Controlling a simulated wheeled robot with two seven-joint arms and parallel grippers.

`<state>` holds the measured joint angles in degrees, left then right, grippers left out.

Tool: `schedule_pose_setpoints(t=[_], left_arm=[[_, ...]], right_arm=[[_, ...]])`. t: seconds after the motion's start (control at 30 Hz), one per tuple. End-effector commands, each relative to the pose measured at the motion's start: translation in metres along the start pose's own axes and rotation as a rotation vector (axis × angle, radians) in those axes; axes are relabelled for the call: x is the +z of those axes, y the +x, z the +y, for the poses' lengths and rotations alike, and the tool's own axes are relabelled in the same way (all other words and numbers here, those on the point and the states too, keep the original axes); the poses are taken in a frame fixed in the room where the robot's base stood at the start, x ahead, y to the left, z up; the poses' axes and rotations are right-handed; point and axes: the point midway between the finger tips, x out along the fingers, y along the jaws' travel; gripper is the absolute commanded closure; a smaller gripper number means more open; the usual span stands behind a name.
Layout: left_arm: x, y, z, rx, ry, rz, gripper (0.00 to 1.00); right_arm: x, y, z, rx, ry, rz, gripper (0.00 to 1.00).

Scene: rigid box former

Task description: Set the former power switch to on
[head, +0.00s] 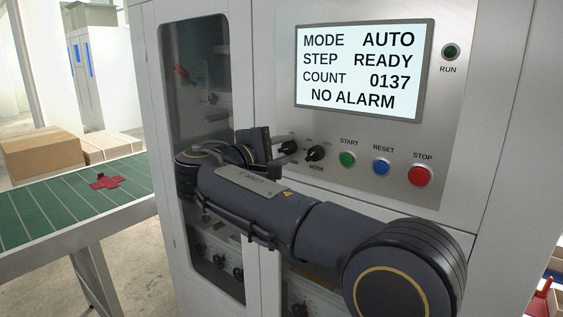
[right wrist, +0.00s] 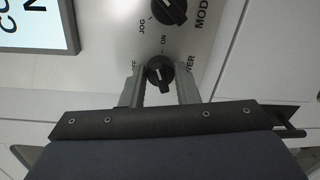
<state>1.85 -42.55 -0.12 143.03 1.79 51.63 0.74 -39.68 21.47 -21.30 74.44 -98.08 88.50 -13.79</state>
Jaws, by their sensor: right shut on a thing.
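The power switch is a small black rotary knob (head: 288,147) on the former's grey control panel (head: 290,95). In the right wrist view the power knob (right wrist: 159,71) sits between the two fingers of my right gripper (right wrist: 160,80), with the OFF and ON labels beside it. My left gripper is not in view.
The black mode knob (head: 315,153) is close to the right of the power knob. Green start (head: 347,159), blue reset (head: 381,167) and red stop (head: 420,175) buttons follow. The screen (head: 362,69) reads AUTO, READY, NO ALARM. A green conveyor (head: 60,207) stands left.

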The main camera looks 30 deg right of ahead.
Motion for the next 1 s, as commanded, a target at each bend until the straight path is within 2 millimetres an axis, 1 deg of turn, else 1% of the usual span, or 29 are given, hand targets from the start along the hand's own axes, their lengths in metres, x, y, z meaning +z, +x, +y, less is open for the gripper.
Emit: schedule_pose_setpoints(t=[0.03, 0.1, 0.3, 0.5, 0.73, 1.0], left_arm=[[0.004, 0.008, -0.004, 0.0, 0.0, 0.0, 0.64], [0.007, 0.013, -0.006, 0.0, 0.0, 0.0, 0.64], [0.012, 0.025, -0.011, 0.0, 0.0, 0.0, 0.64], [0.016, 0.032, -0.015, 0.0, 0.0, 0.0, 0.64], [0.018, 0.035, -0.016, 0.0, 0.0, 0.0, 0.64], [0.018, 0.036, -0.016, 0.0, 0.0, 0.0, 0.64]], right_arm=[[-0.001, 0.0, -0.006, -0.003, 0.044, 0.003, 0.95], [-0.001, 0.0, -0.006, -0.004, 0.103, 0.007, 0.95], [-0.001, 0.0, -0.005, -0.006, 0.248, 0.016, 0.95], [-0.001, 0.0, -0.004, -0.007, 0.345, 0.021, 0.95], [0.0, 0.0, -0.003, -0.008, 0.401, 0.024, 0.95], [0.0, 0.0, -0.002, -0.009, 0.414, 0.024, 0.95]])
